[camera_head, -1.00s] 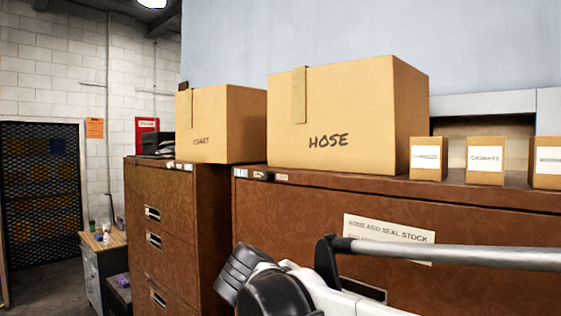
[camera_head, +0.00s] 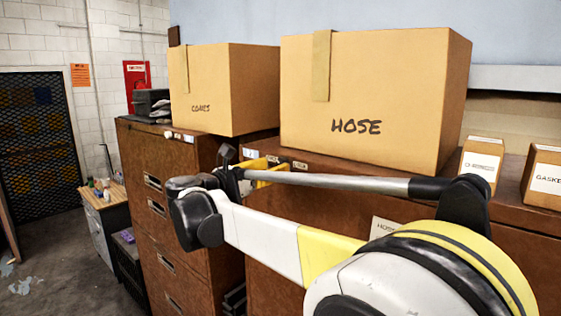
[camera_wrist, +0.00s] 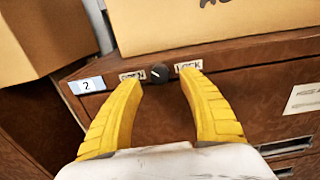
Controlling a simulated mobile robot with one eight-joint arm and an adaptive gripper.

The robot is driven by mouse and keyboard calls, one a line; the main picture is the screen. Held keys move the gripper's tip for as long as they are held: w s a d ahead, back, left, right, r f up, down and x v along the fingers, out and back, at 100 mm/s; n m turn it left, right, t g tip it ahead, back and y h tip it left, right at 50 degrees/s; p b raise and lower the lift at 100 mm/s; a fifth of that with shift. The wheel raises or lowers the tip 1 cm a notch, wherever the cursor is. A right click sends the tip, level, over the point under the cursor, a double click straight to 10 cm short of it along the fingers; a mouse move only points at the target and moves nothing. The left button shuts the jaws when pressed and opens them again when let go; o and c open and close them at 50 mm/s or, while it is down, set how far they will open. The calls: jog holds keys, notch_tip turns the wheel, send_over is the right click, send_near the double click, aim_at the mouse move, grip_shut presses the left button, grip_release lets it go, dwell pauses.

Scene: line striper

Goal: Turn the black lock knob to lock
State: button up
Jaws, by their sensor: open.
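The black lock knob (camera_wrist: 160,73) is a small round knob on the top front edge of the brown cabinet (camera_wrist: 255,85). A label reading OPEN (camera_wrist: 131,75) is to its left and one reading LOCK (camera_wrist: 188,65) to its right. A small pale mark shows on the knob's face; its exact direction is hard to tell. My gripper (camera_wrist: 160,79) is open, its yellow fingers on either side of the knob in the picture. I cannot tell whether they touch it. In the head view my gripper (camera_head: 264,173) is at the cabinet's front left corner, and the knob does not show clearly.
A HOSE box (camera_head: 372,100) stands on the cabinet above the knob. A second box (camera_head: 203,92) stands on the neighbouring cabinet (camera_head: 165,190). A blue-edged number 2 plate (camera_wrist: 87,85) is left of the OPEN label. Small labelled boxes (camera_head: 481,165) stand to the right.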

jog(key=shift+x, duration=1.35)
grip_shut()
